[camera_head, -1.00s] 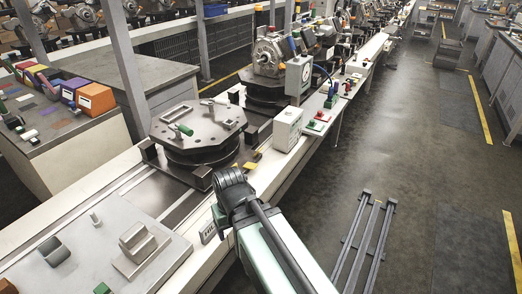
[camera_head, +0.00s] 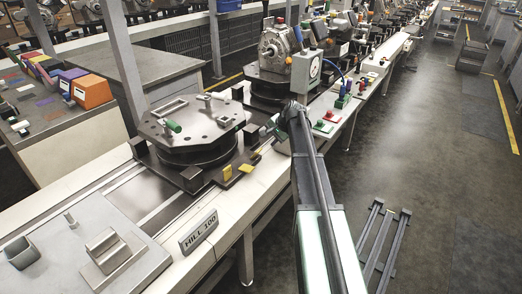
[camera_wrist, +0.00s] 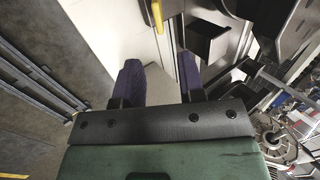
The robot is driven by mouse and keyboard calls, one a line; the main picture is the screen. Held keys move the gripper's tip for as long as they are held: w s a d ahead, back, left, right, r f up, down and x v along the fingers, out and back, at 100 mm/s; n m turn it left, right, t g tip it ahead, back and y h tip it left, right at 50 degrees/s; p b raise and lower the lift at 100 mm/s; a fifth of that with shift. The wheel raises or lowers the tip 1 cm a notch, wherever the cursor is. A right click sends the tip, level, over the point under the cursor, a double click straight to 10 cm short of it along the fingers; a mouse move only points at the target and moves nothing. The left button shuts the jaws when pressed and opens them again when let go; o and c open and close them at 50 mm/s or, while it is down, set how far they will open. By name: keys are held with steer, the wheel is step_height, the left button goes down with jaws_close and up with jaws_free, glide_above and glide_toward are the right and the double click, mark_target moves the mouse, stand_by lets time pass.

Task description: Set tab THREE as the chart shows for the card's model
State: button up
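A dark fixture (camera_head: 195,125) with a thick octagonal plate sits on the conveyor, with green-handled clamps (camera_head: 172,126) on top. Two yellow tabs, a front one (camera_head: 228,172) and a back one (camera_head: 246,168), show at its near right base; I cannot read any number on them. A plate reading MILL 100 (camera_head: 198,231) stands on the front edge. No chart is readable. My gripper (camera_wrist: 158,68) is open and empty, its dark fingers apart over a pale surface. A yellow strip (camera_wrist: 156,14) lies beyond the fingertips. In the head view my arm ends right of the fixture.
A grey plate (camera_head: 70,240) with metal blocks lies at the left front. Coloured boxes (camera_head: 92,88) stand on a side bench. A dark rail frame (camera_head: 385,240) lies on the right floor.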

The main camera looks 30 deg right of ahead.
mark_target(259, 150)
steer(key=b+x, duration=0.8)
steer(key=x, duration=0.2)
steer(key=shift+s+a+f+b, duration=0.2)
steer(key=shift+s+a+b, duration=0.1)
steer(key=shift+s+b, duration=0.1)
steer(key=shift+w+a+f, duration=0.15)
steer(key=shift+w+f, duration=0.05)
steer(key=shift+w, duration=0.05)
steer(key=shift+r, duration=0.1)
jaws_close()
